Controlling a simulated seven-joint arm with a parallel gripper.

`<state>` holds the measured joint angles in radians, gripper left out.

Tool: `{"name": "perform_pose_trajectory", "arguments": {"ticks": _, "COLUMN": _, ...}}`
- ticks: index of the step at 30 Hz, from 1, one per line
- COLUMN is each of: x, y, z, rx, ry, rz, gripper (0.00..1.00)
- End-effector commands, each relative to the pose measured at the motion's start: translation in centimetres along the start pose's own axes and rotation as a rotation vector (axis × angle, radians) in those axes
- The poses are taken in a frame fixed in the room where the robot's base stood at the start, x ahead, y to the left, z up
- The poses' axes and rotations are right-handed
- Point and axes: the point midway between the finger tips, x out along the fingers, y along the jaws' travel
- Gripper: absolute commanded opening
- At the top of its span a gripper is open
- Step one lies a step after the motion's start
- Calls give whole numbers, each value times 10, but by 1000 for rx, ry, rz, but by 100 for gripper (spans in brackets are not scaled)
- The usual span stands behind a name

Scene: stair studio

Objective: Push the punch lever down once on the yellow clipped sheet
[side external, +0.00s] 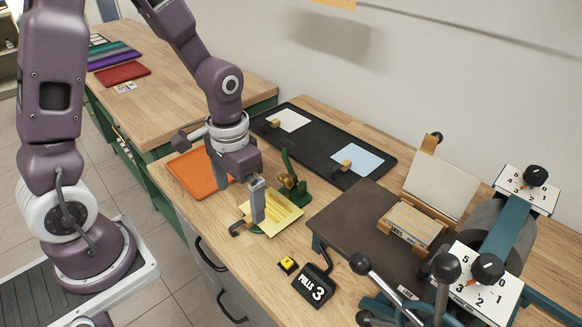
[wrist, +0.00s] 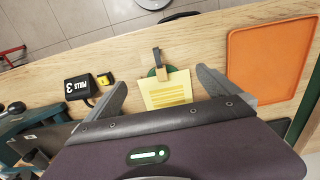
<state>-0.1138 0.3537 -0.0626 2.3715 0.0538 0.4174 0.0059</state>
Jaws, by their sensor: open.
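The yellow sheet (side external: 281,216) lies on the wooden bench, with printed lines on it. In the wrist view the yellow sheet (wrist: 165,94) has a wooden clip (wrist: 157,62) at its edge, over a round green base. A green punch with brass parts (side external: 290,184) stands at the sheet's far edge; its green lever (side external: 287,160) slants upward. The punch is not visible in the wrist view. My gripper (side external: 238,203) is open and empty above the sheet, to the left of the punch lever. In the wrist view its fingers (wrist: 160,80) flank the sheet.
An orange tray (side external: 188,176) lies left of the sheet. A black tray (side external: 325,150) holds white and blue sheets behind. A yellow button (side external: 287,263) and a "PULLS 3" block (side external: 314,287) stand in front. A brown board (side external: 350,218) and a dialled machine (side external: 495,235) are at right.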

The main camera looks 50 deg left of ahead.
Motion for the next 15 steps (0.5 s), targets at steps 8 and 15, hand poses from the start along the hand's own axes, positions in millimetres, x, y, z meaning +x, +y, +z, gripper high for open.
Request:
{"name": "perform_pose_trajectory", "arguments": {"ticks": 8, "x": -21, "y": 0, "z": 15, "rx": -1, "ry": 2, "rz": 0, "gripper": 100}}
{"name": "perform_pose_trajectory", "arguments": {"ticks": 15, "x": -38, "y": 0, "z": 28, "rx": -1, "ry": 2, "rz": 0, "gripper": 100}}
